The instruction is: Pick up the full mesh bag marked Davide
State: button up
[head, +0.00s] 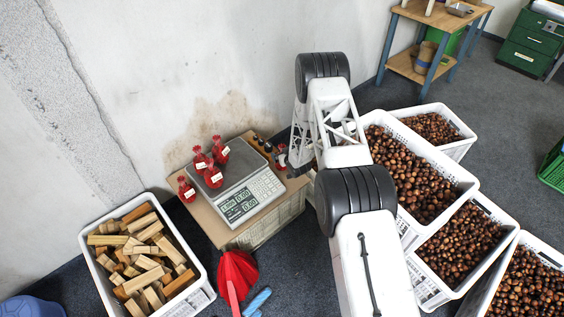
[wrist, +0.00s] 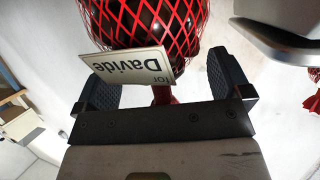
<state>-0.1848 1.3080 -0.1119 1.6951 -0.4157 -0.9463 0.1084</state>
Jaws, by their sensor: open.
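The mesh bag marked Davide (wrist: 150,22) fills the top of the wrist view, red net over dark chestnuts. Its white tag (wrist: 130,66) reads "for Davide", and the red neck shows just below the tag. My gripper (wrist: 165,84) is open, with one dark finger on each side of the neck and tag; I cannot tell whether either finger touches. In the head view, a red bag with a pale tag (head: 281,156) shows beside my arm at the right edge of the small table, and my arm hides most of the gripper there.
A scale (head: 240,190) stands on the small table. Several other tagged red bags (head: 213,177) stand on and beside it. Small dark items (head: 262,143) lie at the table's back edge. A wood crate (head: 207,292) is at left; chestnut crates (head: 470,184) are at right.

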jog(key=c, duration=1.5)
jog(key=shift+r, duration=0.2)
jog(key=shift+c, duration=0.2)
jog(key=shift+r, duration=4.85)
